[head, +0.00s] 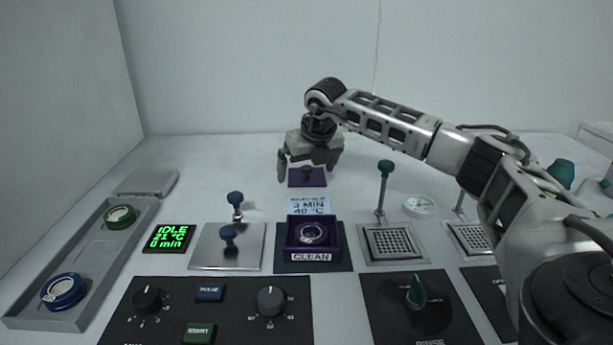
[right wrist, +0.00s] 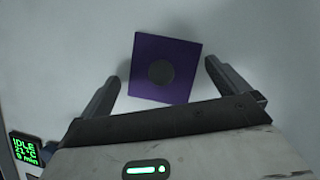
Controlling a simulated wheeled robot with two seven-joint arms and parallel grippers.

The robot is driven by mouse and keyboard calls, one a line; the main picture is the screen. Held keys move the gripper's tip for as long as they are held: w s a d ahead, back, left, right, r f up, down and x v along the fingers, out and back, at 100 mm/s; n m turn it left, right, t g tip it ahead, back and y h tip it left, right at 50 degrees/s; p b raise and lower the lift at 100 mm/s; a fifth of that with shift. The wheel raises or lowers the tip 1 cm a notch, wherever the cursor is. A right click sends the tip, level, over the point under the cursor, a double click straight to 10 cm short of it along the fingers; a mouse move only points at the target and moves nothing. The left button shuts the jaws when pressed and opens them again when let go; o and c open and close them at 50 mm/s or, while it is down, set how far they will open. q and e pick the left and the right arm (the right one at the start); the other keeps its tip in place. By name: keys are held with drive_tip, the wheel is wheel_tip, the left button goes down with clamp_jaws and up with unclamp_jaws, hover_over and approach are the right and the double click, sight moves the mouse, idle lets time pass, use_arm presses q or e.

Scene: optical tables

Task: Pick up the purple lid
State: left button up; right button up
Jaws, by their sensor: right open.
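The purple lid (head: 307,182) is a flat square plate with a dark round knob on top, lying on the white table behind the displays. In the right wrist view the lid (right wrist: 180,87) lies between and a little beyond the fingertips, slightly turned relative to the jaws. My right gripper (head: 309,164) is open and empty, above the lid and pointing down; its fingers (right wrist: 165,75) stand to either side of the knob. The gripper covers part of the lid's back in the head view. My left gripper does not show.
An open purple box (head: 337,232) labelled CLEAN holds a round metal piece, in front of the lid. A teal-knobbed post (head: 385,172) stands right of it, and blue-knobbed posts (head: 236,200) stand left. A grey tray (head: 40,311) holds green and blue rings. Table behind the lid is clear.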

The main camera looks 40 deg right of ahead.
drive_tip(key=shift+c, duration=0.3)
drive_tip(key=c, duration=0.8)
